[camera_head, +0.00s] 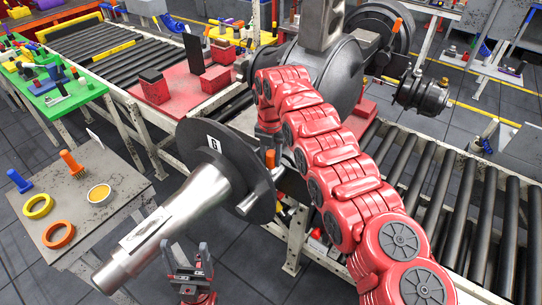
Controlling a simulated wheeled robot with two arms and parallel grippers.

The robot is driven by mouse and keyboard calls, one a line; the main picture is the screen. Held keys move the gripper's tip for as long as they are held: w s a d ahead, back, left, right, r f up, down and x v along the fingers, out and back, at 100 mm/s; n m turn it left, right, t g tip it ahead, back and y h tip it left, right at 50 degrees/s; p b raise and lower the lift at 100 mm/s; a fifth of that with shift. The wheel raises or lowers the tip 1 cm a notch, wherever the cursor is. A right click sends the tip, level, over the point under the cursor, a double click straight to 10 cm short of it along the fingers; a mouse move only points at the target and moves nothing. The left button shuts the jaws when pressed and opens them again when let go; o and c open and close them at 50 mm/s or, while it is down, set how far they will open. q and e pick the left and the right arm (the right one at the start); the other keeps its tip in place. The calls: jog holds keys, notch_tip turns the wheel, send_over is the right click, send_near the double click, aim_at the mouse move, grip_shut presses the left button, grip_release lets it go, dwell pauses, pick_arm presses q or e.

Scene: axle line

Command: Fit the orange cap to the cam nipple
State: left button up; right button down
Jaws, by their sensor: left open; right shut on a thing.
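A small orange cap (270,158) shows below the end of my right arm, just behind the edge of the dark disc. My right gripper (269,146) points down there, shut on the orange cap; its fingers are mostly hidden. Below the cap a short silver shaft (255,193) sticks out beside the disc. I cannot make out the cam nipple or whether the cap touches it. My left gripper (190,268) is open and empty at the bottom, below the large silver axle spindle (170,222).
The dark disc (222,172) marked 6 sits on the axle. A grey side table (110,215) at left holds an orange brush (72,163), a blue peg (19,181), a yellow ring (38,207), an orange ring (59,235) and a yellow dish (98,193). Roller conveyors (450,205) run behind.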

jog(key=shift+f+b, duration=0.65)
jog(key=shift+f, duration=0.45)
jog(key=shift+c, duration=2.2)
grip_release()
